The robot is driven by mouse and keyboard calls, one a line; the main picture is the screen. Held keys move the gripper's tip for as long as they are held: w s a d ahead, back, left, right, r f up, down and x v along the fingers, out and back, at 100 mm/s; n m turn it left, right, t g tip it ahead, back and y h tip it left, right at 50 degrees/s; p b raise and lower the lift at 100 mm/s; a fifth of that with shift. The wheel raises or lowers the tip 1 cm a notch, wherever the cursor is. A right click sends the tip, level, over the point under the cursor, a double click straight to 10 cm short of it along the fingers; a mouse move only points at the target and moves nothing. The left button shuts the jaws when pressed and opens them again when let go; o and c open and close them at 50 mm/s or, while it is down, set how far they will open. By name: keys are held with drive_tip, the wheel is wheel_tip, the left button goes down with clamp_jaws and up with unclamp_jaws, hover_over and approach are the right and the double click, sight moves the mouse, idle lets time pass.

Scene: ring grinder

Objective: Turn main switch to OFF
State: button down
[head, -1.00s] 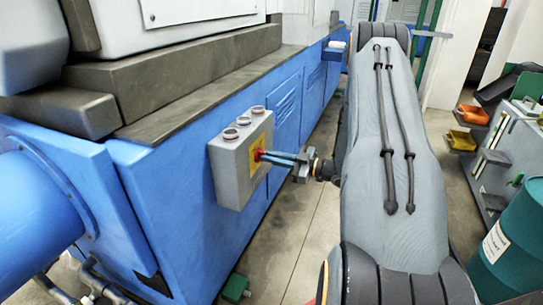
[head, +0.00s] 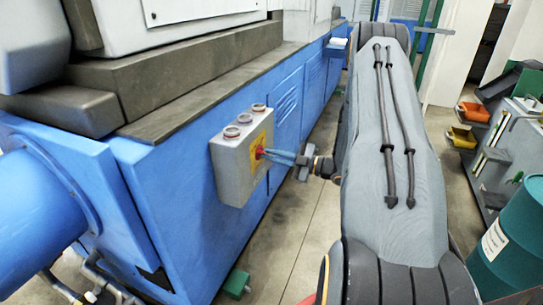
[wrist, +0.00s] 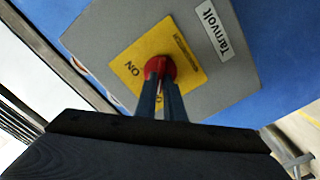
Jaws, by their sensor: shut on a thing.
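The main switch is a red knob (wrist: 161,67) on a yellow plate (wrist: 185,50), mounted on a grey control box (head: 231,168). In the head view the red knob (head: 260,153) shows at the fingertips. My gripper (head: 272,156) reaches it from the right. In the wrist view my gripper's two blue fingers (wrist: 161,88) are closed on the knob, one on each side. The plate bears an "ON" mark left of the knob; another mark below it is partly hidden by the fingers. The knob's exact pointing direction is hard to tell.
The box sits on the side of a blue machine (head: 180,215), with several round buttons on its top. A teal drum (head: 510,235) and a grey rack (head: 505,150) stand at the right.

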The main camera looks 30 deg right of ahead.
drive_tip(key=c, duration=1.9)
unclamp_jaws()
drive_tip(key=shift+o, duration=0.2)
drive_tip(key=v, duration=0.7)
drive_tip(key=shift+s+d, duration=0.25)
drive_tip(key=shift+s, duration=0.1)
